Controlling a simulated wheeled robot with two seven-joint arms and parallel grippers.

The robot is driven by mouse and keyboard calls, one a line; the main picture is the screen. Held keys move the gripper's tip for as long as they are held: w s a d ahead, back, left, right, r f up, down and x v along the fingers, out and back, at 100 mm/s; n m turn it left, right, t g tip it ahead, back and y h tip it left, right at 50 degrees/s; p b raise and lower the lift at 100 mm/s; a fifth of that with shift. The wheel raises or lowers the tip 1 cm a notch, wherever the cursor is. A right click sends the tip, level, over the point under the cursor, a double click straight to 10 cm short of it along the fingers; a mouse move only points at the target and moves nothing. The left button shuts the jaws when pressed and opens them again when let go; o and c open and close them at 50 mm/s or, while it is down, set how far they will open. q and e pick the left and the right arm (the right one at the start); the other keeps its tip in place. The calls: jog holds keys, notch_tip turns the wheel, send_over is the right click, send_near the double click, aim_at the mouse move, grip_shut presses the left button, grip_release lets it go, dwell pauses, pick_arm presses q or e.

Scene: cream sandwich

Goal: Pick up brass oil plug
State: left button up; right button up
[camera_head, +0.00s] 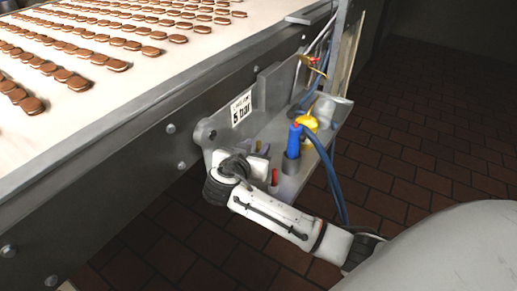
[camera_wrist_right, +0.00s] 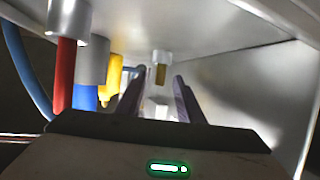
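The brass oil plug appears to be the small brass-coloured piece (camera_wrist_right: 160,75) in the right wrist view, with a grey metal collar (camera_wrist_right: 161,56) at its upper end. My right gripper (camera_wrist_right: 160,92) is open, with its two dark fingers apart on either side of the line to the plug. The plug shows in the gap between the fingertips, and I see no contact. In the head view my right gripper (camera_head: 259,150) is at the metal holder, and I cannot make out the plug there. My left gripper is not in view.
The metal holder (camera_head: 288,188) also carries a red-handled piece (camera_head: 274,176), a blue piece (camera_head: 294,140) with a hose, and a yellow piece (camera_head: 308,122). A conveyor (camera_head: 105,105) with rows of biscuits runs at left.

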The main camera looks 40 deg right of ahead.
jog(key=shift+c, duration=0.4)
grip_shut()
jog(key=shift+r, duration=0.15)
